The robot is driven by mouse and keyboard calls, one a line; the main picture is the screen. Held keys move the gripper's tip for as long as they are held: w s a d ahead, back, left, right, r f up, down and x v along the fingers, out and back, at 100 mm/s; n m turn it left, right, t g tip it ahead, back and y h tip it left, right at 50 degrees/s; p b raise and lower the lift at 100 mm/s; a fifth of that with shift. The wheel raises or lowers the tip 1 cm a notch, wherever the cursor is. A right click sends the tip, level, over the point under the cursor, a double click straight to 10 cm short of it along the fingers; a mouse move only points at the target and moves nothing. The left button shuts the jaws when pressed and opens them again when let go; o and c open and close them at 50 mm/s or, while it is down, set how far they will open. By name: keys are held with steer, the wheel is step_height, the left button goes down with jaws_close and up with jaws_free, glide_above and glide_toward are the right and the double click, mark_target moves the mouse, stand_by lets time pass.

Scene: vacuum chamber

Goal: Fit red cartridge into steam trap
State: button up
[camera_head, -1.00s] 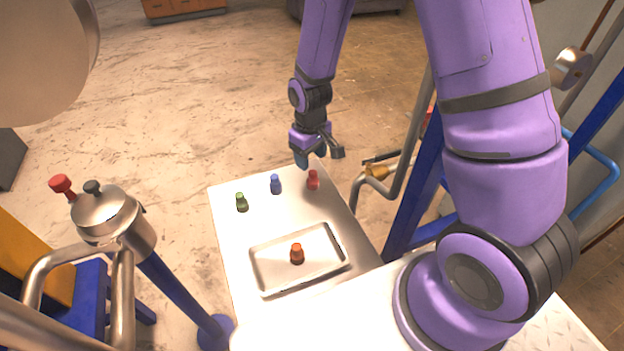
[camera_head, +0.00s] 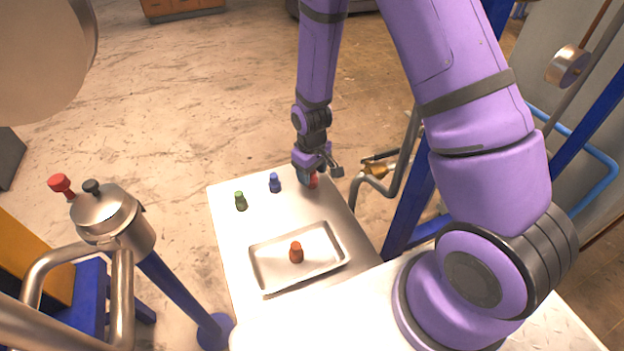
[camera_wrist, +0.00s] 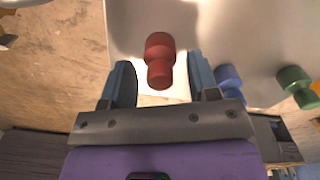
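The red cartridge (camera_wrist: 160,58) stands on the metal table (camera_head: 232,240), near its far right edge. My gripper (camera_wrist: 159,68) is open above it, and in the wrist view the cartridge shows between the two blue-grey fingers with a gap on each side. In the head view the gripper (camera_head: 308,182) mostly hides the cartridge (camera_head: 315,181). A steel pot-like vessel (camera_head: 112,222) with a red knob and a black knob on top stands at the left; it may be the steam trap, but I cannot be sure.
A blue cartridge (camera_head: 275,183) and a green one (camera_head: 240,201) stand left of the gripper. An orange-red cartridge (camera_head: 296,254) stands in a shallow tray (camera_head: 262,278). Pipes with a brass valve (camera_head: 376,168) and a blue frame (camera_head: 408,205) rise just right of the table.

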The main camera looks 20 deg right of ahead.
jaws_close()
steer(key=shift+r, duration=0.15)
